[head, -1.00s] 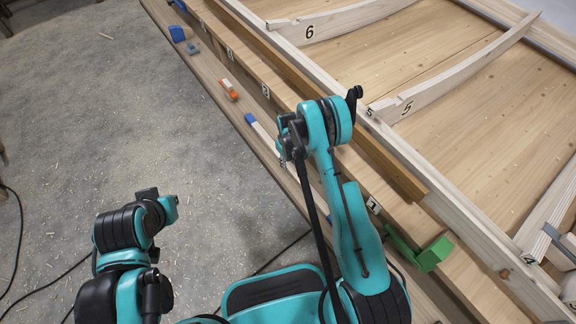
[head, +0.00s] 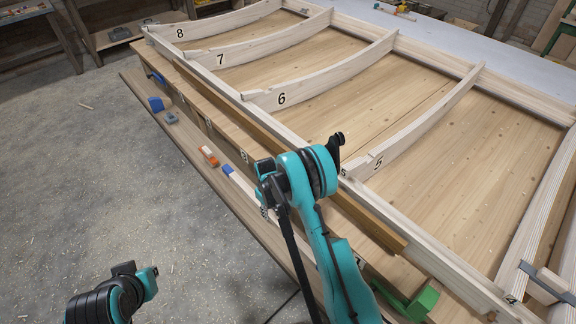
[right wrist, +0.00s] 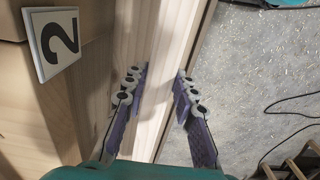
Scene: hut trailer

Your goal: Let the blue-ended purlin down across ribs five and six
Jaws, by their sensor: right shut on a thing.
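The blue-ended purlin (head: 239,182) is a slim pale bar along the ledge beside the bench, its blue end toward the upper left. My right gripper (head: 266,200) points down over it and is shut on it. In the right wrist view the two fingers stand on either side of the pale bar (right wrist: 160,70). My arm hides the purlin's nearer part in the head view. I cannot tell whether it is lifted off the ledge. Rib five (head: 415,130) and rib six (head: 325,75) are curved pale timbers in the frame, up and right of my gripper.
A brown rail (head: 365,218) runs along the frame's near side. An orange-and-white tool (head: 208,156), a grey piece (head: 171,118) and a blue block (head: 156,104) lie on the ledge. A green bracket (head: 420,302) stands at lower right. Ribs 7 (head: 245,50) and 8 lie beyond.

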